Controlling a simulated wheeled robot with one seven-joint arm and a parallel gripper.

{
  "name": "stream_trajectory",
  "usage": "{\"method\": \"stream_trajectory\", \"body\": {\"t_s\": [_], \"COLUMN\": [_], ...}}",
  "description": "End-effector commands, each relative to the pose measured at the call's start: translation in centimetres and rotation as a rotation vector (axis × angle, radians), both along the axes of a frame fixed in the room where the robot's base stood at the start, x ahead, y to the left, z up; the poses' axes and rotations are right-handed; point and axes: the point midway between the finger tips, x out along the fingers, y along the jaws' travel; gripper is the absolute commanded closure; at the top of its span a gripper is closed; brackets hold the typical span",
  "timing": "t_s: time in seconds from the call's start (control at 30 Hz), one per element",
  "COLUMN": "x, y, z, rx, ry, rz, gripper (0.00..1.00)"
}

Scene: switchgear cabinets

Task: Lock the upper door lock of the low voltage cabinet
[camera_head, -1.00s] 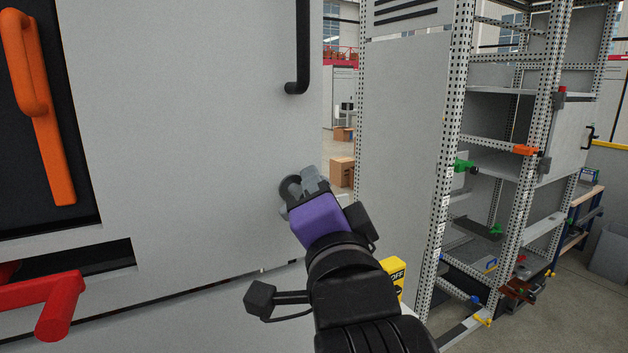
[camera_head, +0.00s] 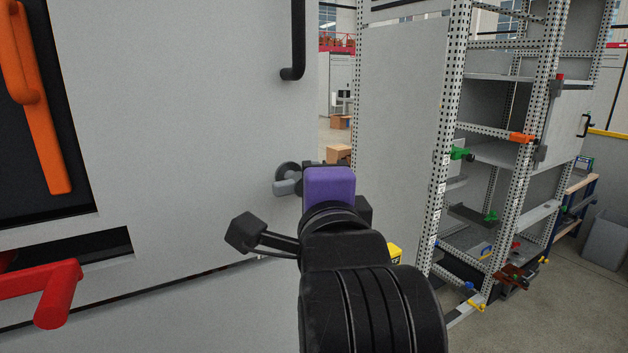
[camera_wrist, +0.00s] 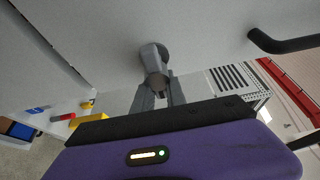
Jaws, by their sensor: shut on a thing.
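The grey cabinet door (camera_head: 190,120) fills the left of the head view. A round grey door lock (camera_head: 287,172) with a short stubby handle (camera_head: 285,188) sits near its right edge, below a black bar handle (camera_head: 298,45). My purple gripper (camera_head: 304,181) is at the lock, its fingers mostly hidden in the head view. In the wrist view, my gripper's two grey fingers (camera_wrist: 158,92) are shut on the end of the grey lock handle (camera_wrist: 153,62), which stands out from the door. The inside of the lock is hidden.
An orange handle (camera_head: 40,120) and a red handle (camera_head: 50,290) stick out at the left. An open perforated rack (camera_head: 455,130) with shelves and coloured clamps stands at the right. A narrow gap separates it from the door. A yellow object (camera_head: 395,252) is partly hidden behind my arm.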

Motion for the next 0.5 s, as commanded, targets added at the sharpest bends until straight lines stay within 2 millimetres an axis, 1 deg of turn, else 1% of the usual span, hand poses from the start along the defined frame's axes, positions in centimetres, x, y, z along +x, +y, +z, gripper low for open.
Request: {"method": "stream_trajectory", "body": {"t_s": [0.33,0.37,0.4,0.47,0.5], "x": [0.07,0.07,0.07,0.06,0.06], "y": [-0.1,-0.1,-0.1,-0.09,-0.08], "z": [-0.14,-0.15,-0.15,-0.13,-0.11], "rx": [0.004,0.004,0.004,0.003,0.003], "ry": [0.006,0.006,0.006,0.005,0.005], "rz": [-0.002,-0.002,-0.002,-0.002,-0.002], "gripper": [1.0,0.82,0.74,0.62,0.62]}}
